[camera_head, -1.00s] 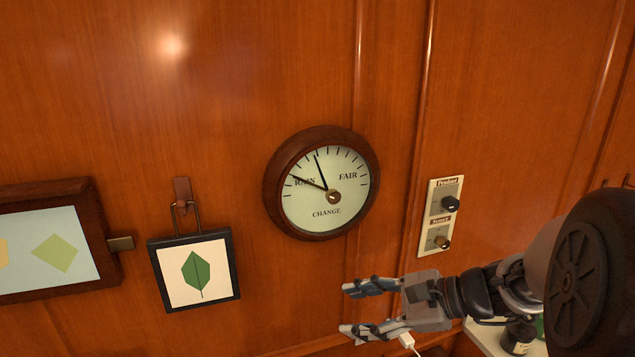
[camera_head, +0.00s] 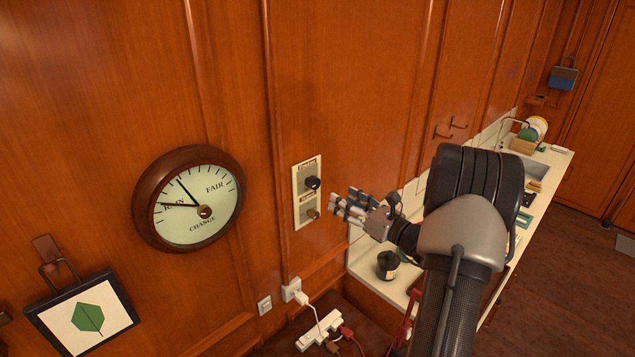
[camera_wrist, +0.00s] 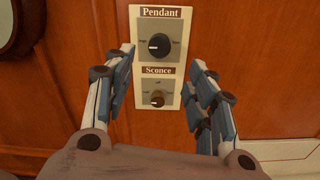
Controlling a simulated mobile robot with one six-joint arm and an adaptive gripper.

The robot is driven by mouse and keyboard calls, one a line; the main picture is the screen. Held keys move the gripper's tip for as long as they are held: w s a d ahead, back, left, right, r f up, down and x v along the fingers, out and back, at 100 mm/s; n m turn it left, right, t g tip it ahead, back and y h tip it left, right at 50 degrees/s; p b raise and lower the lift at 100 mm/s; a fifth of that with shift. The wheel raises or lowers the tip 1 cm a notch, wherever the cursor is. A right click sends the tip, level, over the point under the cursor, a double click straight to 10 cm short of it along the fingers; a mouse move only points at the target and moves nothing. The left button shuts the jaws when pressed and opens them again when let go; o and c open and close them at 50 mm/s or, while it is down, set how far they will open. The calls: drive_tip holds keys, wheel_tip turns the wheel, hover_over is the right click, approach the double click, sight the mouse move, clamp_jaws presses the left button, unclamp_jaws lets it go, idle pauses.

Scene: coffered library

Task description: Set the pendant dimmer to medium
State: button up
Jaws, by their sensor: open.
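The pendant dimmer is a black round knob (camera_head: 312,183) on the upper half of a pale wall plate (camera_head: 297,206). In the wrist view the black knob (camera_wrist: 159,44) sits under the label "Pendant", with a light mark toward its left side; the small scale print is too blurred to read. A brown sconce knob (camera_wrist: 157,98) is below it, also seen in the head view (camera_head: 313,213). My gripper (camera_head: 342,203) is open and empty, just right of the plate in the head view. In the wrist view its fingers (camera_wrist: 163,75) stand on either side of the plate, apart from the knob.
A round barometer (camera_head: 190,198) and a framed leaf picture (camera_head: 84,317) hang to the left. A counter (camera_head: 375,283) with a dark jar (camera_head: 387,265) stands at the right. A power strip (camera_head: 318,329) with plugs lies below.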

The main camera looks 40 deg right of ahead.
sight(317, 185)
drive_tip(key=w, duration=0.3)
drive_tip(key=w+p, duration=0.1)
drive_tip(key=w, duration=0.3)
drive_tip(key=w+a+p, duration=0.1)
drive_tip(key=w, duration=0.3)
drive_tip(key=shift+w, duration=0.15)
drive_tip(key=shift+c, duration=0.3)
drive_tip(key=c, duration=1)
drive_tip(key=shift+b, duration=0.55)
